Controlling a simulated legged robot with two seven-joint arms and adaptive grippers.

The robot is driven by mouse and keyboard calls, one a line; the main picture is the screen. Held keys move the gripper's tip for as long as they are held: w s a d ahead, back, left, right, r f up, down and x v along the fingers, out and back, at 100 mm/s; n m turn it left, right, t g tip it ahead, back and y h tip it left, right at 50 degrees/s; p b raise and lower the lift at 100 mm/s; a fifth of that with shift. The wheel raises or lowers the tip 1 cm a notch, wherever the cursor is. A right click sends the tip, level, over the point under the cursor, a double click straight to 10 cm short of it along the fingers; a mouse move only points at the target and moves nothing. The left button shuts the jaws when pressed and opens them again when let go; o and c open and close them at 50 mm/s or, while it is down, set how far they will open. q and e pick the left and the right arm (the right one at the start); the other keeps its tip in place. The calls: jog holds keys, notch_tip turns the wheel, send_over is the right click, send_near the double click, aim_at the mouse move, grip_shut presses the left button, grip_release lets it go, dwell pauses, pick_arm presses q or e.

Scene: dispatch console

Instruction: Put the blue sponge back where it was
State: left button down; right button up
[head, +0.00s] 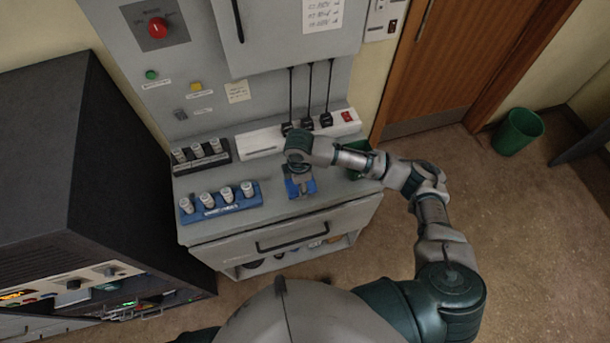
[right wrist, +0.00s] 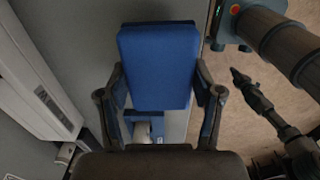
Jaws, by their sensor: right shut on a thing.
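The blue sponge (head: 300,187) is at the front middle of the grey console's counter (head: 330,188). My right gripper (head: 299,172) points down over it and is shut on it. In the right wrist view the sponge (right wrist: 158,65) sits between the two fingers (right wrist: 160,105). I cannot tell whether the sponge touches the counter. My left gripper is not in view.
A blue rack with several white-capped vials (head: 220,203) stands left of the sponge. A black rack (head: 200,156) stands behind it. A white power strip (head: 262,142) with black plugs lies along the back.

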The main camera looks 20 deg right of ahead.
jog(key=w+d, duration=0.1)
jog(key=w, duration=0.1)
jog(key=w+d, duration=0.1)
jog(key=shift+w+d+f, duration=0.2)
jog(key=shift+w+d, duration=0.2)
jog(key=shift+w+f, duration=0.1)
jog(key=f, duration=0.3)
jog(key=shift+a+f+p, duration=0.2)
jog(key=shift+p, duration=0.15)
jog(key=o, duration=1.2)
jog(key=shift+d, duration=0.2)
jog(key=shift+a+r, duration=0.1)
jog(key=shift+r, duration=0.15)
notch_tip(320, 180, up, 12)
jog(key=shift+f+b, duration=0.2)
jog(key=shift+b, duration=0.15)
